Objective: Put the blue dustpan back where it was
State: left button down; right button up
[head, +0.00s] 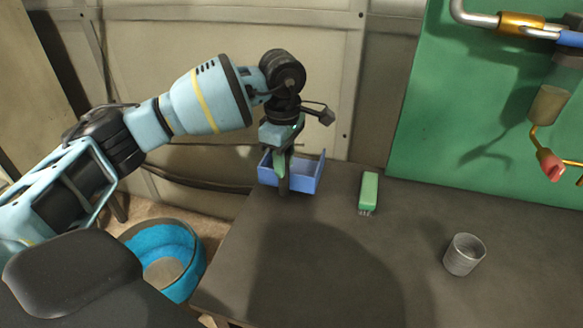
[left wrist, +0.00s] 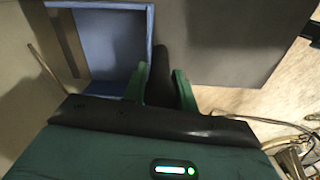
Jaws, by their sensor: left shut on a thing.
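The blue dustpan (head: 308,172) is an open box shape with a dark handle, at the far left corner of the grey table in the head view. My left gripper (head: 284,165) points down over it and is shut on the dark handle. In the left wrist view the dark handle (left wrist: 161,75) sits between the green fingers, with the blue pan (left wrist: 104,22) beside them. I cannot tell whether the dustpan touches the table top. My right gripper is not in view.
On the table (head: 340,275) stand a green brush (head: 369,190) and a grey metal cup (head: 463,254). A blue bin (head: 190,272) is on the floor left of the table. A green panel (head: 450,110) with pipes rises behind. The table's middle is clear.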

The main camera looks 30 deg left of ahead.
pick_arm(q)
jog(key=shift+w+d+f, duration=0.1)
jog(key=shift+w+d, duration=0.1)
jog(key=shift+w, duration=0.4)
jog(key=shift+w+d, duration=0.15)
jog(key=shift+w, duration=0.4)
jog(key=shift+f, duration=1.75)
jog(key=c, duration=1.1)
grip_release()
jog(key=shift+f, duration=0.15)
notch_tip(320, 180, up, 12)
jog(key=shift+s, duration=0.1)
